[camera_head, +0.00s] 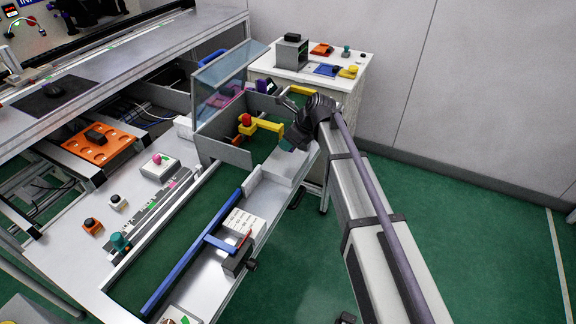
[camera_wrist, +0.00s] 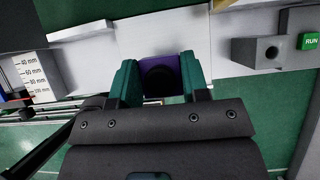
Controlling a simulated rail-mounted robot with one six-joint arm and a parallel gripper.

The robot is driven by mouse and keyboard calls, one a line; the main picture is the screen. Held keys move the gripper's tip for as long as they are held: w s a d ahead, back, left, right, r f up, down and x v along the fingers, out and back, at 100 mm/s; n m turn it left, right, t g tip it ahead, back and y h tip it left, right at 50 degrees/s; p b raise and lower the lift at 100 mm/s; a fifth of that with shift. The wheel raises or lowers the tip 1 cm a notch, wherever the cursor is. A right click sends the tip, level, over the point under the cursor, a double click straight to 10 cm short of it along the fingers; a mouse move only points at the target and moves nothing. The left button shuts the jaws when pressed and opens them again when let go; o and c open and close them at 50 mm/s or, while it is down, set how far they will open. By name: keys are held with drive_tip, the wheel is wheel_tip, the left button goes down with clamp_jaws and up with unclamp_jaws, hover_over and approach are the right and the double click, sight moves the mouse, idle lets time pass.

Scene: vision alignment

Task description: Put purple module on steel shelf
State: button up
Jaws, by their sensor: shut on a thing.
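The purple module (camera_wrist: 158,74) shows in the wrist view as a purple block with a dark round opening. My gripper (camera_wrist: 160,82) has its teal fingers pressed on either side of it. In the head view my gripper (camera_head: 288,146) is at the centre, and its wrist hides the module. A pale grey metal ledge (camera_head: 278,168), which may be the steel shelf, lies below and beside the gripper. The wrist view shows a pale grey surface (camera_wrist: 150,38) beyond the module. I cannot tell whether the module touches it.
A clear panel (camera_head: 222,78) and grey walls enclose a bay with a yellow bracket (camera_head: 267,125) and a red knob (camera_head: 246,119), close left of my gripper. A white side table (camera_head: 340,82) stands behind. A green RUN button (camera_wrist: 308,41) and a millimetre scale (camera_wrist: 32,75) flank the wrist view.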

sight(283, 160)
wheel_tip(283, 160, down, 6)
drive_tip(key=b, duration=0.4)
drive_tip(key=shift+f, duration=0.2)
drive_tip(key=shift+r, duration=0.25)
drive_tip(key=shift+f, duration=0.2)
drive_tip(key=o, duration=0.9)
drive_tip(key=shift+r, duration=0.15)
drive_tip(key=shift+s+d+r+p, duration=0.1)
drive_tip(key=shift+r+p, duration=0.25)
drive_tip(key=p+v, duration=0.9)
drive_tip(key=v, duration=0.2)
drive_tip(key=shift+d+r, duration=0.1)
drive_tip(key=shift+d, duration=0.05)
